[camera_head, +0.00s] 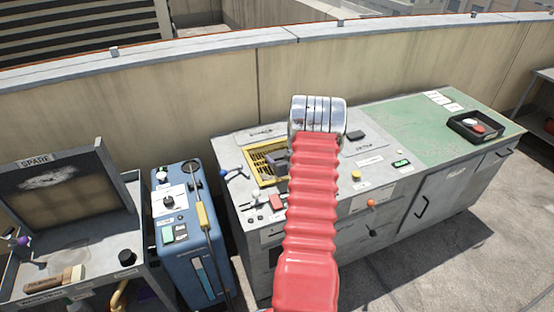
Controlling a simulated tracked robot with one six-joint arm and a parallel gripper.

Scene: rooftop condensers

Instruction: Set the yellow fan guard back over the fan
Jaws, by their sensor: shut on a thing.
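The yellow fan guard (257,169) shows as a square yellow frame with a grille, at the left part of the grey cabinet top. My red arm and its silver joint cover its right side. A small dark part of my gripper (276,160) shows beside the arm, over the guard. My gripper is shut on the guard, but the fingertips are mostly hidden. The fan is not seen. I cannot tell whether the guard touches the cabinet top or hangs just above it.
A blue machine (190,235) with a yellow-handled tool stands left of the cabinet. An open grey box marked SPARE (48,161) with a brush is further left. A black tray (475,127) sits on the green top at right. A parapet wall (200,95) runs behind.

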